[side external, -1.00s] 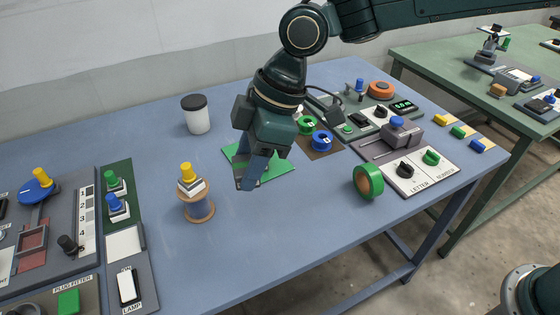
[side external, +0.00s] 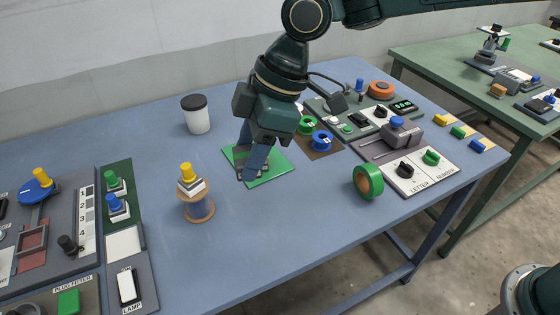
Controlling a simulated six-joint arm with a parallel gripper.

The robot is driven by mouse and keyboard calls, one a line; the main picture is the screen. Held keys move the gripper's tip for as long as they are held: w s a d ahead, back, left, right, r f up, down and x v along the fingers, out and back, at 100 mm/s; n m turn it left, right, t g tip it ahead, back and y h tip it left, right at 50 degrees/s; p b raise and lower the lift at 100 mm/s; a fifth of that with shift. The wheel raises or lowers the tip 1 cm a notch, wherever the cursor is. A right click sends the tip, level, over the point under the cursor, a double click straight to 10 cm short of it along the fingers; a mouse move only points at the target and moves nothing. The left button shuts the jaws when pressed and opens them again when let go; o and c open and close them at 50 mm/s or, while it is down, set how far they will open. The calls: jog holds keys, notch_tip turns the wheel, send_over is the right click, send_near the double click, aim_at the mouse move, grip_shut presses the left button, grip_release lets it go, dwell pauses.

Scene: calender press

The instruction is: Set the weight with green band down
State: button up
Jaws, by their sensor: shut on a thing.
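My gripper (side external: 248,168) points down over the green square mat (side external: 280,167) in the middle of the blue table. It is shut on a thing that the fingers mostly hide. This is taken to be the weight with green band, but no band can be made out. I cannot tell whether the held thing touches the mat.
A white cup with a dark lid (side external: 197,115) stands behind left. A wooden spool with a yellow-topped piece (side external: 197,203) stands front left. A green tape roll (side external: 369,182) is at right. Green (side external: 306,125) and blue (side external: 322,141) rings lie on a brown mat (side external: 326,151).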

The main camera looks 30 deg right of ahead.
jog(key=w+d+n, duration=0.1)
jog(key=w+d, duration=0.1)
jog(key=d, duration=0.4)
jog(key=w+d+n, duration=0.1)
jog(key=w+d, duration=0.2)
jog(key=d, duration=0.4)
jog(key=w+d+g, duration=0.1)
jog(key=w+d, duration=0.2)
jog(key=d, duration=0.3)
jog(key=shift+d+r+n, duration=0.2)
jog(key=shift+d+n, duration=0.1)
jog(key=shift+n, duration=0.1)
jog(key=shift+f, duration=0.1)
notch_tip(320, 180, down, 16)
jog(key=shift+r, duration=0.25)
jog(key=shift+f, duration=0.1)
jog(key=shift+f, duration=2.05)
jog(key=shift+f, duration=0.15)
